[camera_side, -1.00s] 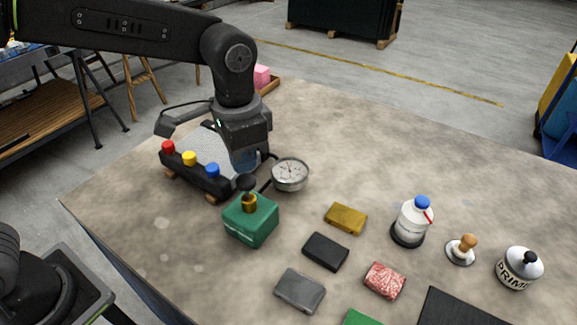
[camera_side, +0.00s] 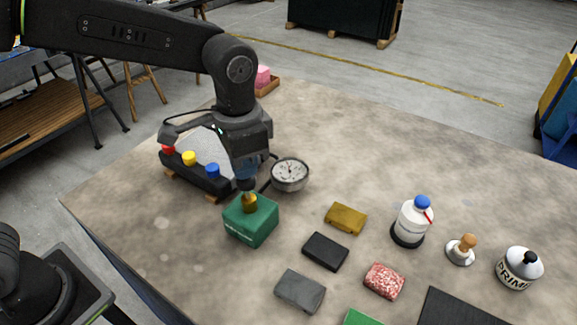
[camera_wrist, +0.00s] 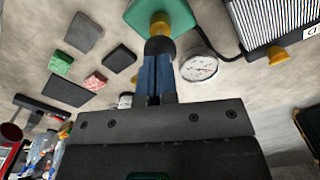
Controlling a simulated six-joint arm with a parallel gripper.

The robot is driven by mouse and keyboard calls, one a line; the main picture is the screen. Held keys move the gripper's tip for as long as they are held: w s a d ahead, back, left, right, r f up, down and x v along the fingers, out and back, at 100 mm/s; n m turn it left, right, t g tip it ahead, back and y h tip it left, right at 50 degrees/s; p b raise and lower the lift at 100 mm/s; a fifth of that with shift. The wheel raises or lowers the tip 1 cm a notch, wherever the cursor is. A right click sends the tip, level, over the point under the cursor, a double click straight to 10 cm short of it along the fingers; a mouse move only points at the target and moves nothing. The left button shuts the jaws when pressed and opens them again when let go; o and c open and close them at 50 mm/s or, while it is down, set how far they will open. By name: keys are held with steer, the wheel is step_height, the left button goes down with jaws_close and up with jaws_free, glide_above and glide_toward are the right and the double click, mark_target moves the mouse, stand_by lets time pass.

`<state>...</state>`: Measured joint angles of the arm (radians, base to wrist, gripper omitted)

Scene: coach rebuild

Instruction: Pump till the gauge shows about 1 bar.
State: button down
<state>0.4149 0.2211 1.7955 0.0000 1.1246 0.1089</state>
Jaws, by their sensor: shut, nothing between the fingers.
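The green pump box (camera_side: 250,221) stands on the table with a brass collar (camera_side: 249,203) on top. It also shows at the top of the wrist view (camera_wrist: 172,12). My gripper (camera_side: 246,186) is shut, its blue fingers pointing down at the pump's black knob. In the wrist view the fingertips (camera_wrist: 158,58) touch or nearly touch the knob (camera_wrist: 159,46); the side view mostly hides it. The round gauge (camera_side: 290,173) is right of and behind the pump, with a white dial, also in the wrist view (camera_wrist: 199,68). Its needle is too small to read exactly.
A black block with red, yellow and blue knobs (camera_side: 196,173) stands left of my gripper. A yellow block (camera_side: 346,218), a black block (camera_side: 326,252), a white bottle (camera_side: 413,222), a wooden-handled stamp (camera_side: 461,249) and a PRIMER can (camera_side: 519,268) lie to the right.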

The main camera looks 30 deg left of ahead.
steer(key=shift+f, duration=1.45)
steer(key=shift+r, duration=4.65)
steer(key=s+a+f+n+t, duration=0.1)
steer(key=s+a+n+t, duration=0.4)
steer(key=s+a, duration=0.9)
steer(key=shift+a+f+n+t, duration=0.15)
steer(key=shift+a+n+t, duration=0.15)
steer(key=shift+a+n, duration=0.35)
